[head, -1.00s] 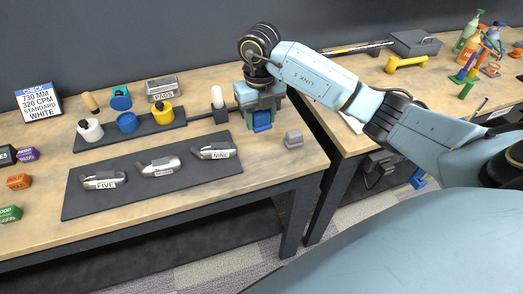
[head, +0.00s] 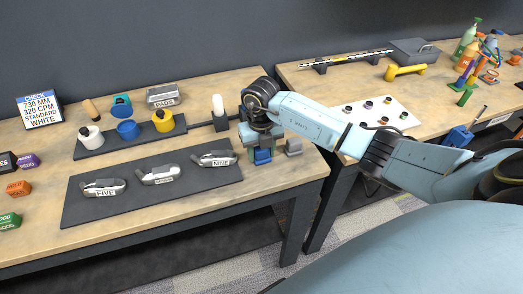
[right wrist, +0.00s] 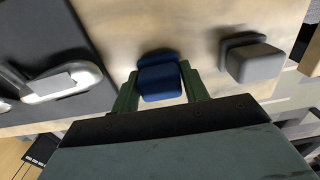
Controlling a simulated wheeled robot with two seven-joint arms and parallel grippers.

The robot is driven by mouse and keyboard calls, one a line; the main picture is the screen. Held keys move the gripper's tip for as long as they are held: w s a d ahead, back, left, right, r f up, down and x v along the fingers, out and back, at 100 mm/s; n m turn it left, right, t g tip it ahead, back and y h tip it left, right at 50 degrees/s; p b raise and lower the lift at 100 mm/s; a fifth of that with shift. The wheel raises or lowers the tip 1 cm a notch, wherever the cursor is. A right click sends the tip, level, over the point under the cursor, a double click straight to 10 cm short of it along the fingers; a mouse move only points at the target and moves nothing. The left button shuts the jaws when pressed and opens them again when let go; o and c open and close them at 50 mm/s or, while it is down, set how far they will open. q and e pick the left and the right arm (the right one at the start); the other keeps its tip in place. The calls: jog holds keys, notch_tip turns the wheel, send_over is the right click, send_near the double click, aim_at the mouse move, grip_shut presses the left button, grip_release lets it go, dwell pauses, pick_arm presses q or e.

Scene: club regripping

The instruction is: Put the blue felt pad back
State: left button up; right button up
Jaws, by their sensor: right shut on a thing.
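The blue felt pad (head: 262,156) is a small blue block at the right end of the near table. My right gripper (head: 256,157) is shut on it from above. In the right wrist view the pad (right wrist: 159,83) sits between the two green fingers of the gripper (right wrist: 160,88). A grey block (head: 293,146) stands on the table just right of the pad, with a gap; it also shows in the right wrist view (right wrist: 252,62). I cannot tell whether the pad touches the tabletop. My left gripper is out of view.
A dark mat (head: 150,207) with several labelled club heads lies to the left. Behind it are a dark rack (head: 95,147) with coloured cups, a metal PADS box (head: 162,96) and a white cylinder on a dark stand (head: 220,123). The table's front edge is close.

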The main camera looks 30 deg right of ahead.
jog(key=shift+f, duration=0.15)
jog(key=o, duration=0.9)
notch_tip(320, 180, up, 12)
jog(key=shift+r, duration=0.2)
